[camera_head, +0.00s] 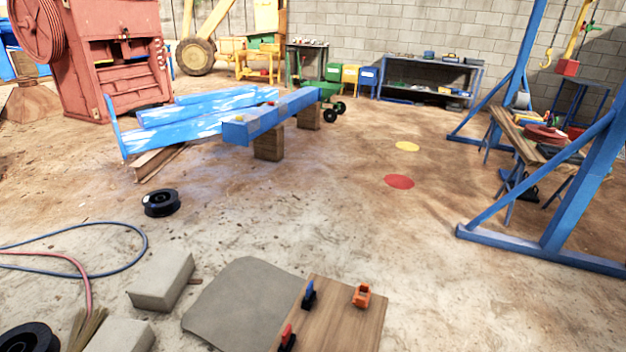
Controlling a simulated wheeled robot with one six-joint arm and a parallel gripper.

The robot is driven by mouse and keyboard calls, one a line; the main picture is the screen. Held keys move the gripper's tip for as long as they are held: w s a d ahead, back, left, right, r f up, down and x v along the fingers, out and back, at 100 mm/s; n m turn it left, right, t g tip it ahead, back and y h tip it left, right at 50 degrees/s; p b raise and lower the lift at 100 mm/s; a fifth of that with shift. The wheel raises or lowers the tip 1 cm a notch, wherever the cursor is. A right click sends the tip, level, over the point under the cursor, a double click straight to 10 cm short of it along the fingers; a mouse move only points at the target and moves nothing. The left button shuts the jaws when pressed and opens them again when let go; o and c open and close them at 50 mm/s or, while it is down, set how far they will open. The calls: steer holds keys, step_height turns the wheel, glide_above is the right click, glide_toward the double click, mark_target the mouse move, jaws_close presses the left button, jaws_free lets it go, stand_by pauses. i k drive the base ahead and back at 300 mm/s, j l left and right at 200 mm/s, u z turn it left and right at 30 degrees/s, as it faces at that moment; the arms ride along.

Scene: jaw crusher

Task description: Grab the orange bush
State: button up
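A small orange part (362,297) stands near the right edge of a wooden board (340,318) at the bottom centre. It is the clearest small orange thing in view, with dark gaps in its body. It is too small to tell for sure that it is the bush. A tiny orange-yellow spot (240,118) also shows on top of the blue beam (285,112), too small to make out. My gripper is not in view, so its state does not show.
A blue-and-black tool (308,295) and a red-and-black tool (287,338) share the board. A grey mat (243,300) and concrete blocks (162,279) lie to its left. A blue gantry frame (540,250) stands at right.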

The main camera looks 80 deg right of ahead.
mark_target(361, 303)
steer(key=k+z, duration=0.1)
steer(key=z, duration=0.25)
steer(key=k+j+z, duration=0.1)
steer(key=z, duration=0.25)
steer(key=k+z, duration=0.1)
steer(key=z, duration=1.6)
